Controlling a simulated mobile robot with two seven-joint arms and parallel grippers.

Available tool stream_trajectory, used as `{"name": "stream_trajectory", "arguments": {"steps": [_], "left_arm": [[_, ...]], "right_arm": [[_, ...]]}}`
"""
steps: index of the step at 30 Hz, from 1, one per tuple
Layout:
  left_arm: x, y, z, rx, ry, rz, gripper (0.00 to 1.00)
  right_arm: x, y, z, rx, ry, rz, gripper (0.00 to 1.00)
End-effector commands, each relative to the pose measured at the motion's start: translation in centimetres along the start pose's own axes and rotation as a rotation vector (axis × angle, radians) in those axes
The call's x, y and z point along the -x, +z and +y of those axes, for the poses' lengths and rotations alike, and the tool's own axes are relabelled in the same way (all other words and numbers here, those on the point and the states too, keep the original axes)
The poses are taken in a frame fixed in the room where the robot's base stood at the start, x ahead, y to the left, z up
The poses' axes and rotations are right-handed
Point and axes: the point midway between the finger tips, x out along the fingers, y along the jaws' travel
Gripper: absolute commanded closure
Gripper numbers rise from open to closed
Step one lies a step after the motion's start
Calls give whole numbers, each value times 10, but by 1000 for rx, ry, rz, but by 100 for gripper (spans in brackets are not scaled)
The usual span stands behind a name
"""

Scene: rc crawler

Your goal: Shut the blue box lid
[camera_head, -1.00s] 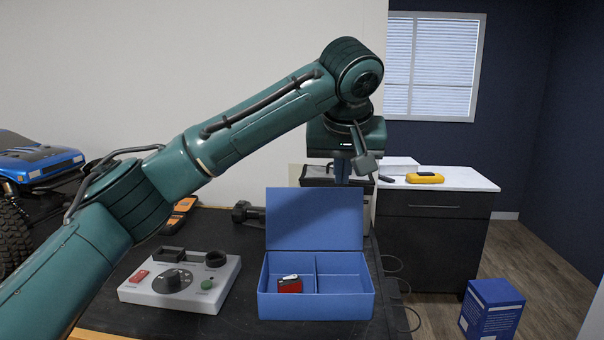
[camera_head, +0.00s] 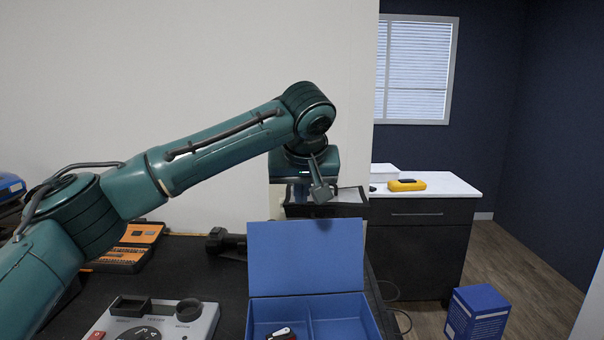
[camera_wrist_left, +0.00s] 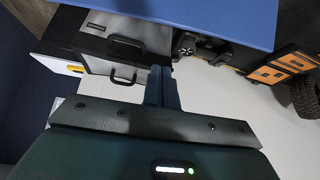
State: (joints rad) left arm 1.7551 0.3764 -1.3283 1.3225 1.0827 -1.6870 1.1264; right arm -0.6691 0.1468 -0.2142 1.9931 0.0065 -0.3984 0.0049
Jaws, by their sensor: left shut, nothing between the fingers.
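The blue box (camera_head: 376,329) stands on the dark table at the bottom of the head view, its lower part cut off by the frame edge. Its blue lid (camera_head: 305,258) stands open, roughly upright, at the box's far side. The lid also fills the top of the left wrist view (camera_wrist_left: 220,18). My left gripper (camera_head: 299,192) is above the lid's top edge, seemingly behind it, with a gap in the picture. In the left wrist view its fingers (camera_wrist_left: 163,88) are together with nothing between them. My right gripper is not in view.
A red item (camera_head: 283,335) lies in the box's left compartment. A grey control panel (camera_head: 158,322) is to the left. A black case (camera_head: 340,205) is beyond the gripper.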

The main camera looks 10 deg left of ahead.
Motion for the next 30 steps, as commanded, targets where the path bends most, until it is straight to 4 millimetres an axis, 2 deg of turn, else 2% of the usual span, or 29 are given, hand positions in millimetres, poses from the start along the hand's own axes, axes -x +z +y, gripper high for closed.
{"name": "stream_trajectory", "arguments": {"steps": [5,9,15,30], "left_arm": [[-36,0,-1,-1,-2,-1,100],[-26,19,0,-2,1,2,100],[-21,34,0,0,1,1,100],[-21,38,0,1,1,7,100]], "right_arm": [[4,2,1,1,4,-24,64],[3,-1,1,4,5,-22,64],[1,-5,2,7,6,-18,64],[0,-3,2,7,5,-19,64]]}}
